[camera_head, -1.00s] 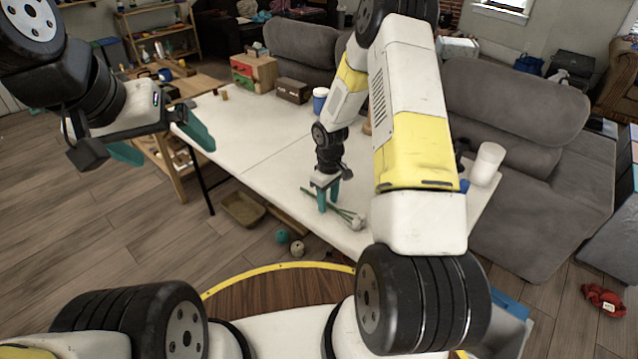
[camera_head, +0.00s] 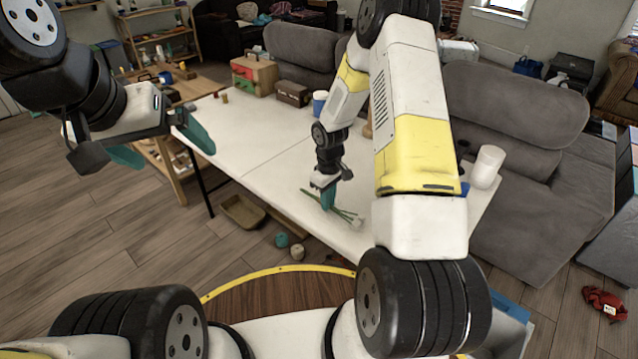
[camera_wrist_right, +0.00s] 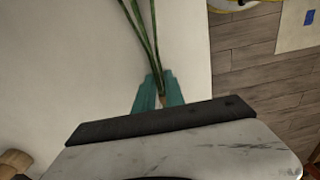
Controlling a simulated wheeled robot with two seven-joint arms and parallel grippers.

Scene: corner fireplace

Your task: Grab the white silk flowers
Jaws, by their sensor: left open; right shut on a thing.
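The white silk flowers lie at the near edge of the white table (camera_head: 270,130), with green stems and a pale bloom (camera_head: 357,224) at the right end. My right gripper (camera_head: 328,200) reaches down to the stems and is shut on them. In the right wrist view, the green stems (camera_wrist_right: 146,38) run up from between the teal fingers of the right gripper (camera_wrist_right: 159,90); the blooms are out of that view. My left gripper (camera_head: 165,150) is open and empty, in the air left of the table.
A wooden box with coloured drawers (camera_head: 255,74), a brown box (camera_head: 292,93) and a white cylinder (camera_head: 487,167) stand on the table. A grey sofa (camera_head: 515,110) is behind it. Balls (camera_head: 282,240) and a tray (camera_head: 242,211) lie on the floor. The table's left half is mostly clear.

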